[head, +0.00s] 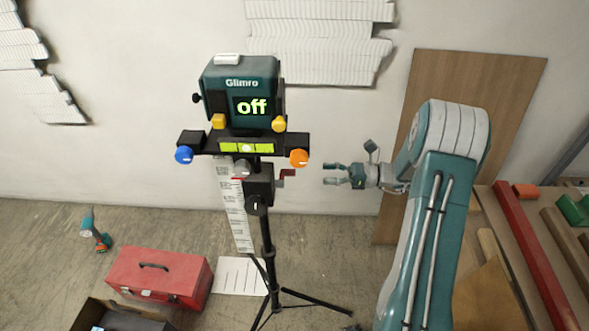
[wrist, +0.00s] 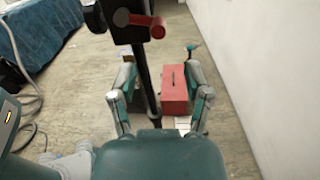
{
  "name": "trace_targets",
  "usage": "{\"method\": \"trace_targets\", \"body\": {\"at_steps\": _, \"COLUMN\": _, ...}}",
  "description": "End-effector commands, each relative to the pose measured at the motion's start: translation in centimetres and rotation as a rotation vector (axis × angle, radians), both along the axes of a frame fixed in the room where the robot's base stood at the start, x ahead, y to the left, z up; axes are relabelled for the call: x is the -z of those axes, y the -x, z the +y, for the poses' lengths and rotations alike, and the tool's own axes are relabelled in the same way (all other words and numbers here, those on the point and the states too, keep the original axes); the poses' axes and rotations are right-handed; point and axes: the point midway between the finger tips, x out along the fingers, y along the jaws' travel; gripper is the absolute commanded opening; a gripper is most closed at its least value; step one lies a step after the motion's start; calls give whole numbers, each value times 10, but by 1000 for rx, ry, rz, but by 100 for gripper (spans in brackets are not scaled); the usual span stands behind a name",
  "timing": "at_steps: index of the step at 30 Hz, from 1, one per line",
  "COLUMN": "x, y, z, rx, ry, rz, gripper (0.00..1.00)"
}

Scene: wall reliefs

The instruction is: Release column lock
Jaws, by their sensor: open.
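A teal "Glimro" device (head: 241,92) showing "off" stands on a black tripod column (head: 268,232). Below its crossbar, a black housing (head: 260,186) carries a red-handled crank (head: 287,173) on its right side. A black knob with a white mark (head: 257,205) sits just below the housing; I cannot tell for certain which part is the column lock. My gripper (head: 328,174) is open and empty, right of the crank at about its height and apart from it. In the wrist view the column (wrist: 150,85) and red crank handle (wrist: 157,27) show ahead between and above my fingers (wrist: 160,75).
The crossbar has a blue knob (head: 184,155) and an orange knob (head: 299,158). A red toolbox (head: 160,276), an open dark box (head: 120,318) and a drill (head: 96,232) are on the floor at left. A wooden board (head: 455,110) leans on the wall at right.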

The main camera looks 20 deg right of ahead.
Motion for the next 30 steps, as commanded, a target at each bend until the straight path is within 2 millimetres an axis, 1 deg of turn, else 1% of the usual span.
{"method": "trace_targets", "body": {"at_steps": 1, "x": 0, "y": -2, "z": 9, "rx": -5, "ry": 1, "rz": 0, "gripper": 62}}
{"method": "trace_targets", "body": {"at_steps": 6, "x": 0, "y": -12, "z": 40, "rx": -6, "ry": 2, "rz": 0, "gripper": 62}}
{"method": "trace_targets", "body": {"at_steps": 13, "x": 0, "y": -24, "z": 76, "rx": -5, "ry": 3, "rz": 1, "gripper": 62}}
{"method": "trace_targets", "body": {"at_steps": 18, "x": 0, "y": -28, "z": 89, "rx": -3, "ry": 3, "rz": 0, "gripper": 62}}
{"method": "trace_targets", "body": {"at_steps": 26, "x": 0, "y": -29, "z": 91, "rx": -2, "ry": 4, "rz": 0, "gripper": 62}}
{"method": "trace_targets", "body": {"at_steps": 27, "x": 0, "y": -29, "z": 91, "rx": -2, "ry": 4, "rz": 0, "gripper": 58}}
{"method": "trace_targets", "body": {"at_steps": 29, "x": 0, "y": -29, "z": 91, "rx": -2, "ry": 4, "rz": 0, "gripper": 31}}
{"method": "trace_targets", "body": {"at_steps": 30, "x": 0, "y": -29, "z": 91, "rx": -2, "ry": 3, "rz": 0, "gripper": 13}}
